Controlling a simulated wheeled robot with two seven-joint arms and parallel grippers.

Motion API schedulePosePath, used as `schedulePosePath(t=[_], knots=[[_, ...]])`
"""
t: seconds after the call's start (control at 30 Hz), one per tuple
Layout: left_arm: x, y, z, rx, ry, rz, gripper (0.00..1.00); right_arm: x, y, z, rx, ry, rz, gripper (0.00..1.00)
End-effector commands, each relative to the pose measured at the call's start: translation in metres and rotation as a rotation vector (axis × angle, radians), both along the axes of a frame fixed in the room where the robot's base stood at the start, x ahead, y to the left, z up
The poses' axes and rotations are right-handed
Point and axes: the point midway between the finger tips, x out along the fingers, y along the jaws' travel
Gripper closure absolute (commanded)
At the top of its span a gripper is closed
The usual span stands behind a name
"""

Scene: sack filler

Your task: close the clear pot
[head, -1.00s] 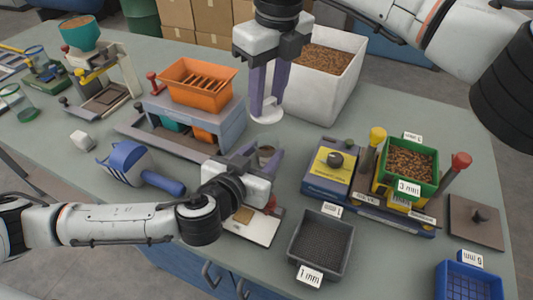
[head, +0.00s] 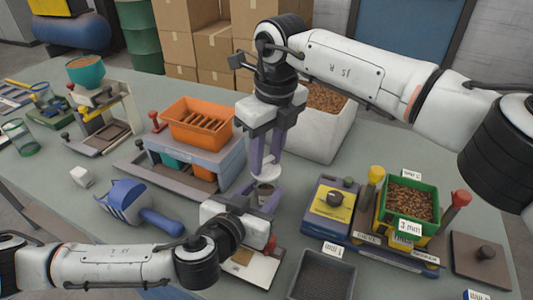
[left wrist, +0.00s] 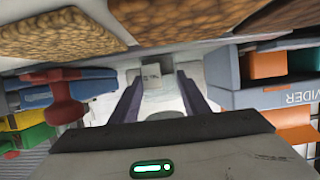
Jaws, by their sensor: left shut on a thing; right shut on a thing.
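The clear pot (head: 265,190) stands at the middle of the bench with something dark inside. My left gripper (head: 268,196) is low at the bench and shut around the pot from the side. In the left wrist view its two fingers flank the pot, which is see-through and hard to make out. My right gripper (head: 266,163) points down from above, its purple fingers shut on a white round lid (head: 266,173). The lid is level, right above the pot's mouth. I cannot tell whether it touches the rim.
A grey divider stand with an orange hopper (head: 197,123) is to the left, and a blue scoop (head: 130,202) lies in front of it. A white bin (head: 318,138) stands behind. A yellow-topped box (head: 332,203) and a green sieve (head: 409,205) are to the right.

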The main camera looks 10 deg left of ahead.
Motion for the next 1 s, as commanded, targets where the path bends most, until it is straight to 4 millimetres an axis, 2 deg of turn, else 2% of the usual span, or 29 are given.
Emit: schedulePosePath(t=[0.4,1.0], knots=[[0.000,0.000,0.000,0.000,0.000,0.000,0.98,0.000,0.000,-0.018,-0.001,0.000,0.001,0.87],[0.000,0.000,0.000,0.000,-0.001,0.000,0.98,0.000,0.000,-0.019,-0.001,-0.001,0.001,0.87]])
